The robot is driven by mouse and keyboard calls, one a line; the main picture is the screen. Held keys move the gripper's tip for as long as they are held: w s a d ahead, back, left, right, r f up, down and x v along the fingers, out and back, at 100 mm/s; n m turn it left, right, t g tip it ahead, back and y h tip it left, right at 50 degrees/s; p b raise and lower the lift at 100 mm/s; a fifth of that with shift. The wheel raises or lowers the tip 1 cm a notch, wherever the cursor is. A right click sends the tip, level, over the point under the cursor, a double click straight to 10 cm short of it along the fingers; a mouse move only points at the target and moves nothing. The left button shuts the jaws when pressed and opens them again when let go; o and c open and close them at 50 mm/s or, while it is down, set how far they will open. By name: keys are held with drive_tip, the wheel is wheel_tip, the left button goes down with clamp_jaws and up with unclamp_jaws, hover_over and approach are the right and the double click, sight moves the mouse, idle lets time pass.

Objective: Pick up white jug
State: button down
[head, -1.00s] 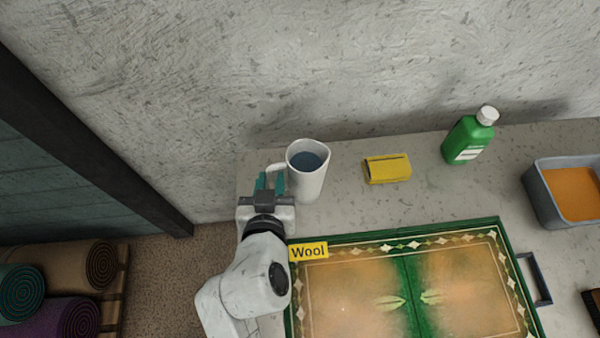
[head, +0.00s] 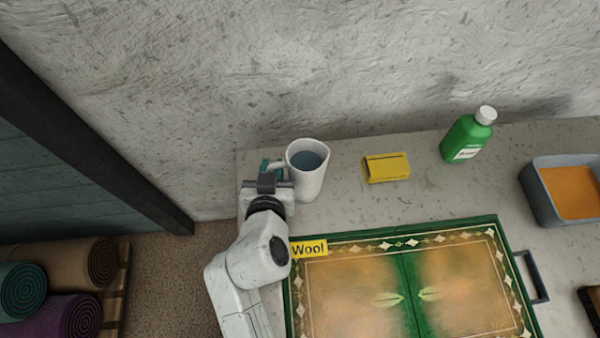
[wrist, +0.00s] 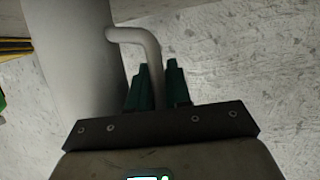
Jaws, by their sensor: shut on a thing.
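The white jug (head: 308,178) stands upright on the counter near its left end, with dark bluish liquid inside. Its handle is on the left side. My gripper (head: 268,168) is at the handle, left of the jug body. In the wrist view the jug body (wrist: 75,60) fills the upper left, and its handle (wrist: 150,50) runs down between the teal fingers of my gripper (wrist: 158,88). The fingers are shut on the handle. The lower part of the handle is hidden by the fingers and gripper body.
A yellow block (head: 387,168) and a green bottle (head: 467,136) with a white cap stand right of the jug. A grey tub (head: 540,205) of orange liquid is at far right. The wall rises behind.

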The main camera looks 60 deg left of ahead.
sight(270, 169)
drive_tip(key=shift+r, duration=0.1)
idle(0.5)
drive_tip(key=shift+r, duration=0.45)
wheel_tip(270, 169, up, 2)
drive_tip(key=shift+r+b, duration=0.25)
drive_tip(key=shift+b, duration=0.1)
drive_tip(key=d+r, duration=0.4)
drive_tip(key=r, duration=0.1)
drive_tip(key=shift+w+d, duration=0.15)
drive_tip(key=shift+w, duration=0.2)
drive_tip(key=w+d+r, duration=0.1)
drive_tip(key=d+r, duration=0.3)
drive_tip(key=d, duration=0.5)
drive_tip(key=shift+d+r, duration=0.25)
drive_tip(key=shift+d, duration=0.05)
drive_tip(key=shift+w, duration=0.15)
